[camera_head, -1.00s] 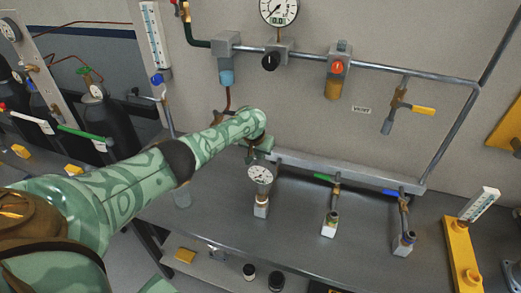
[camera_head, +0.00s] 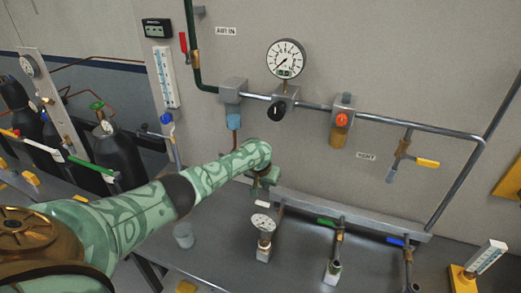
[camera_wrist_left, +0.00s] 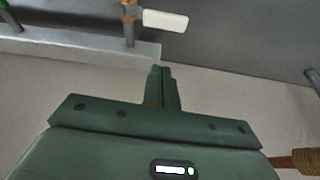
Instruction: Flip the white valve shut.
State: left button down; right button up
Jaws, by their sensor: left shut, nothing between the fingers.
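The white valve's handle (camera_head: 262,203) shows as a small white bar at the left end of the grey manifold, just above a small dial gauge. In the left wrist view the white handle (camera_wrist_left: 165,20) sticks out sideways from its brass valve body (camera_wrist_left: 129,10), crosswise to the pipe below it. My left gripper (camera_head: 264,186) hangs just above the handle in the head view. In the left wrist view the shut fingers (camera_wrist_left: 162,70) are empty and apart from the handle, with a gap between. My right gripper is in neither view.
The grey manifold (camera_head: 350,218) runs along the wall with a green-handled valve (camera_head: 326,222) and a blue-handled valve (camera_head: 396,241). The small dial gauge (camera_head: 263,222) stands below the white handle. A yellow-handled valve (camera_head: 427,163) hangs from the upper pipe.

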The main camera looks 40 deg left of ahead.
pick_arm(q)
jog(key=w+p+v, duration=0.1)
jog(key=p+v, duration=0.5)
jog(key=v, duration=0.9)
jog(key=shift+d+r, duration=0.35)
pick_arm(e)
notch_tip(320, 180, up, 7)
pick_arm(q)
jog(key=shift+s, duration=0.2)
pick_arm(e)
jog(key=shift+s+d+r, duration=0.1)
